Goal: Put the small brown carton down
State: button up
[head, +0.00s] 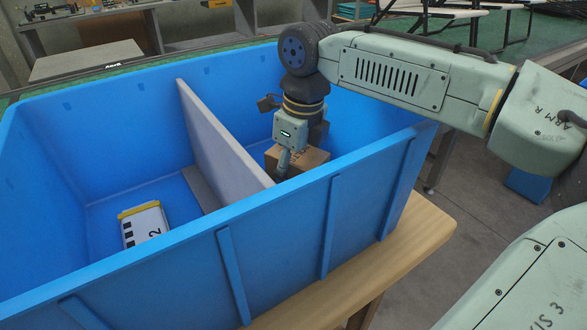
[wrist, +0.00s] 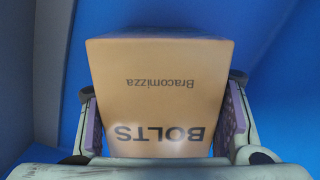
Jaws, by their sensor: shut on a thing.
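The small brown carton (head: 306,157) is inside the right compartment of a large blue bin (head: 285,222), partly hidden behind the bin's front wall in the head view. In the wrist view the carton (wrist: 160,85) sits between both finger pads and shows the words "BOLTS" and "Bracomizza". My gripper (head: 284,165) points down into the bin and is shut on the carton; it also shows in the wrist view (wrist: 165,125). The carton's underside is hidden, so I cannot tell whether it touches the bin floor.
A grey divider (head: 215,135) splits the bin, close to the left of my gripper. A white box with a yellow end (head: 146,226) lies in the left compartment. The bin stands on a wooden table (head: 400,245). My arm reaches over the bin's right wall.

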jog(key=o, duration=1.7)
jog(key=r, duration=0.4)
jog(key=r+b, duration=0.1)
jog(key=r, duration=0.3)
jog(key=d+r+b, duration=0.1)
jog(key=r, duration=0.3)
jog(key=shift+s+d+r, duration=0.1)
jog(key=shift+s+r, duration=0.05)
jog(key=shift+s, duration=0.25)
